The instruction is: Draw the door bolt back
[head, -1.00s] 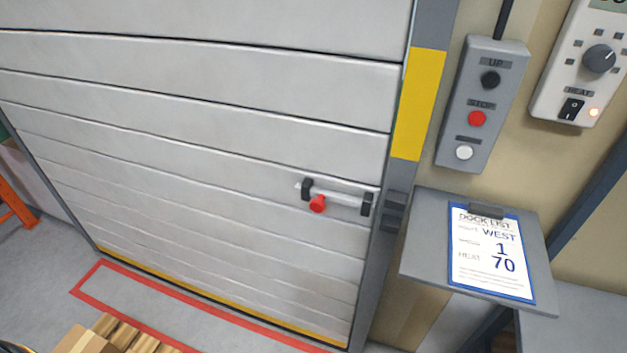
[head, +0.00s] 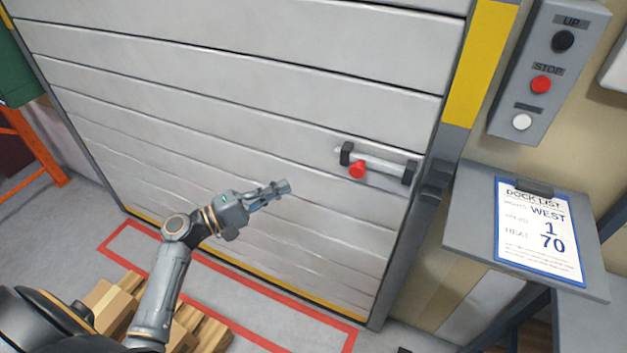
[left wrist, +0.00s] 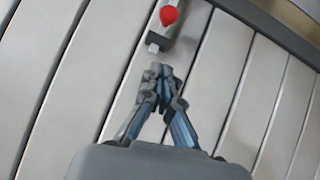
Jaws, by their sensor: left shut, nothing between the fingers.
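The door bolt (head: 378,164) is a pale bar held in two black brackets near the right edge of the grey slatted door (head: 250,110). A red knob (head: 357,169) sits on it near the left bracket. In the left wrist view the red knob (left wrist: 169,15) and the bolt's pale end (left wrist: 153,47) show at the top. My left gripper (head: 284,187) is shut and empty, to the left of and a little below the bolt, apart from it. In the left wrist view its fingertips (left wrist: 160,70) meet just below the bolt end. My right gripper is not in view.
A control box (head: 550,70) with black, red and white buttons hangs right of the door. Below it a shelf holds a dock list (head: 540,230). An orange frame (head: 35,150) stands at the left.

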